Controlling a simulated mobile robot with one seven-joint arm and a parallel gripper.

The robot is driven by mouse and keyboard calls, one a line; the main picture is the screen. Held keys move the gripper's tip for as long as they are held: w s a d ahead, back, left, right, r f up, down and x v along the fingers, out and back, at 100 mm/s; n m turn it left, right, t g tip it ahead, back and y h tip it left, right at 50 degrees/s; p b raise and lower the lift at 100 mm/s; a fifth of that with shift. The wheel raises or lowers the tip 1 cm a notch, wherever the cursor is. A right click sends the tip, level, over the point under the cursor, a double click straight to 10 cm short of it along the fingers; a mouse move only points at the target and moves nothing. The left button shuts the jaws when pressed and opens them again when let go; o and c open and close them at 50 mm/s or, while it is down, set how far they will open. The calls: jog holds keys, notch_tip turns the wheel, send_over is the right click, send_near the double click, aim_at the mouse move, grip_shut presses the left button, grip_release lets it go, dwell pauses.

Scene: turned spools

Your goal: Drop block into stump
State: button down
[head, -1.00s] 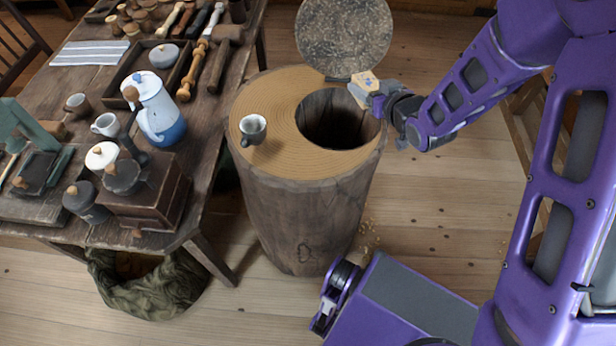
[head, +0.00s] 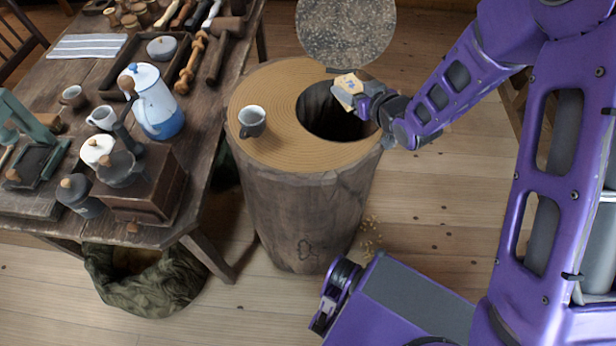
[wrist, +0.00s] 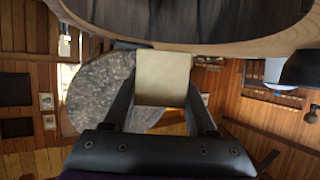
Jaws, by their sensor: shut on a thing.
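A small pale wooden block (head: 347,88) is held in my gripper (head: 360,98), which is shut on it. In the head view the block shows over the back right part of the hole (head: 325,112) in the stump's top. The stump (head: 300,215) is a tall, bark-sided log with a ringed, light brown top. Its round, speckled grey lid (head: 346,35) stands raised at the back edge. In the wrist view the block (wrist: 162,78) sits between the two fingers, and the lid (wrist: 100,90) shows behind it. The hole's depth is dark.
A cluttered wooden table (head: 205,150) at the left holds a blue and white pot (head: 158,112), a grinder and several tools. A green sack (head: 150,285) lies on the floor.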

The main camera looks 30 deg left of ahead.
jog(key=shift+c, duration=0.6)
grip_release()
